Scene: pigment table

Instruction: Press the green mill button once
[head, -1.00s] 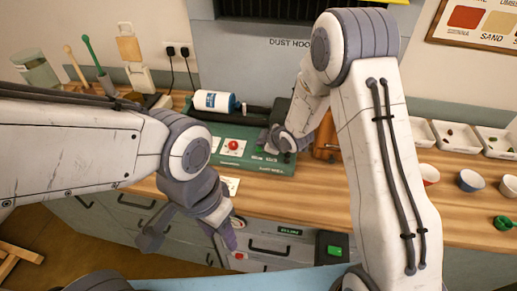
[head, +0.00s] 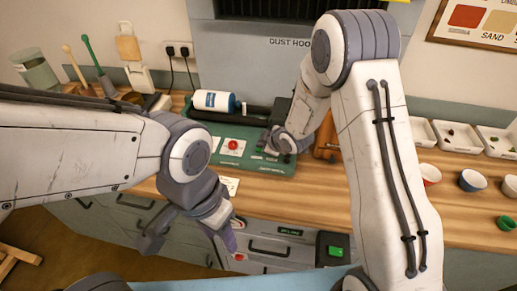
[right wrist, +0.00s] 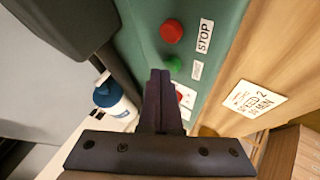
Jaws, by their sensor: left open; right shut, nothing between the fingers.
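The green mill button (right wrist: 173,64) is a small round button on the green mill panel (right wrist: 140,35) in the right wrist view. A larger red button (right wrist: 171,31) and a STOP label (right wrist: 204,36) are beside it. My right gripper (right wrist: 160,76) is shut and empty, its tips just short of the green button in the picture; I cannot tell whether they touch it. In the head view my right gripper (head: 270,146) is at the right part of the green panel (head: 215,155) and hides part of it. My left gripper (head: 190,238) is open and empty in front of the bench.
A white bottle with a blue label (head: 214,101) lies behind the panel. A red knob on a white plate (head: 233,145) is left of my right gripper. Bowls (head: 471,181) and white trays (head: 455,136) stand at the right. Bare wood (head: 320,195) runs along the front.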

